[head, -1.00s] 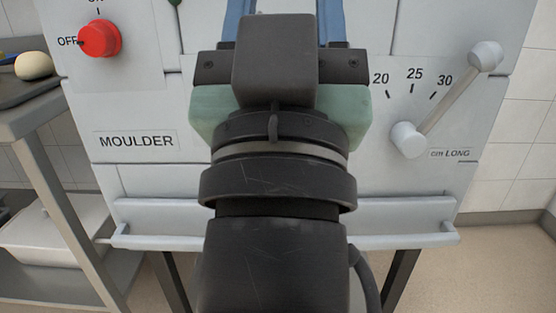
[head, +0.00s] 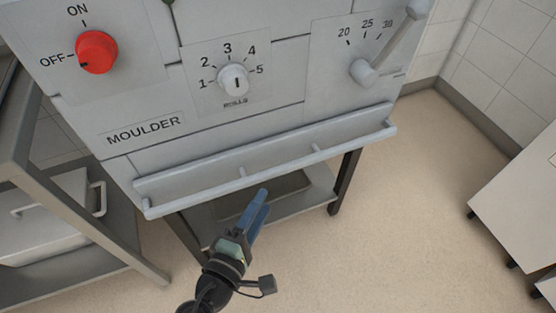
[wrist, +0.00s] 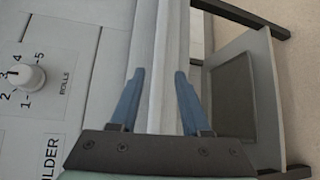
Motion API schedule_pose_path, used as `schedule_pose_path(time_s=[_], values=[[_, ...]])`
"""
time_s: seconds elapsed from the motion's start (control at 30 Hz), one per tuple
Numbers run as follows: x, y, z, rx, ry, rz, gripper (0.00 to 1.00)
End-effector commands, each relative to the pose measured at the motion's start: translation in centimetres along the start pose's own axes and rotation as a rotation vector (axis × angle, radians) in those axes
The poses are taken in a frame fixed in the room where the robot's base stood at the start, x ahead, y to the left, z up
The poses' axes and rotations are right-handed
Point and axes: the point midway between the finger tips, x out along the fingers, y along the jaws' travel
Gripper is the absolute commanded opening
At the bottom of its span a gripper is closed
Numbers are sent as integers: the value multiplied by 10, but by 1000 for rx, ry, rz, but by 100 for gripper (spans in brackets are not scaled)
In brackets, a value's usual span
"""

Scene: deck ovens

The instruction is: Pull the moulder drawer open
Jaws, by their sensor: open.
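The moulder (head: 290,105) is a pale grey machine labelled MOULDER. Its drawer front (head: 200,170) is at the bottom of the panel and looks shut. A long pale handle bar (head: 290,165) runs along it on short posts. My gripper (head: 262,195) has blue fingers and shows just in front of and below the middle of the bar in the head view. In the wrist view the open fingers (wrist: 159,85) lie one to each side of the bar (wrist: 172,55), with nothing gripped. How far the tips reach past the bar is hard to tell.
A red OFF/ON knob (head: 97,52), a rolls dial (head: 233,81) and a length lever (head: 390,45) are above the drawer. A metal rack (head: 60,200) stands close on the left. A low shelf (head: 300,195) is under the moulder. Floor (head: 400,220) is clear to the right.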

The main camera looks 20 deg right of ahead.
Motion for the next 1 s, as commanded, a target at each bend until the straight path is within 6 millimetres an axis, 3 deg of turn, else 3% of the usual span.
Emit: schedule_pose_path(time_s=[0.5, 0.7, 1.0], values=[[100, -1, 0, 7, -2, 0, 47], [118, 0, 0, 8, 0, 0, 47], [121, 0, 0, 7, 0, -1, 47]])
